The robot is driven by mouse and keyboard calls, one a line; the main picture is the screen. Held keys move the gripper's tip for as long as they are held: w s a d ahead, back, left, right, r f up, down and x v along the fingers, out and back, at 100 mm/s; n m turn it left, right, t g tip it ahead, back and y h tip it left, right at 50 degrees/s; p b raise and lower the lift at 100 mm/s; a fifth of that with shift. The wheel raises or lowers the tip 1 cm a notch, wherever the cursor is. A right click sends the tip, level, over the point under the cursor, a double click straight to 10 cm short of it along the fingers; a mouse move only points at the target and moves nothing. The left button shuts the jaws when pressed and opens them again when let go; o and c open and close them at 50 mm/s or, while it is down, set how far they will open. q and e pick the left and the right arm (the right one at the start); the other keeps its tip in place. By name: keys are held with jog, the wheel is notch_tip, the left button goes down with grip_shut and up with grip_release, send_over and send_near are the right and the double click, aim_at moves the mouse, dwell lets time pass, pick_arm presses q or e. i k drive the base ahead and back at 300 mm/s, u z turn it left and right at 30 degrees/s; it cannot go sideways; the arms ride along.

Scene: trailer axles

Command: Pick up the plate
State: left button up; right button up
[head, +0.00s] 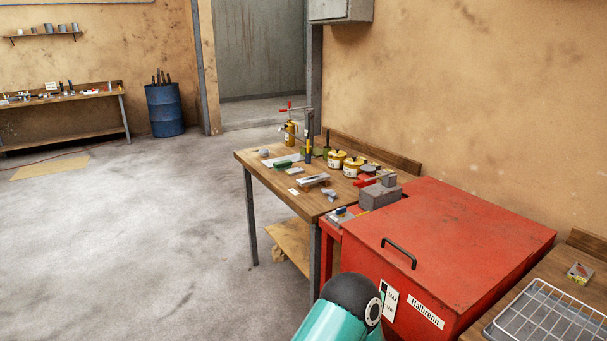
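No item stands out clearly as the plate. A flat light-grey piece (313,179) lies on the wooden workbench (258,164), and a flat pale sheet (274,159) lies further back on it. Both are too small to tell whether either is the plate. Neither of my grippers is in view. Only a teal arm link with a dark joint, my own, shows at the bottom, in front of the red cabinet (455,245).
A wire basket (548,318) sits on another bench at bottom right. A blue barrel (164,110) stands at the back left.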

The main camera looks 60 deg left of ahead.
aim_at(298, 169)
jog(key=z, duration=1.05)
jog(key=i, duration=0.15)
jog(key=u, duration=2.8)
jog(key=k, duration=0.95)
jog(key=u, duration=0.2)
jog(key=i, duration=1.15)
jog(key=u, duration=0.15)
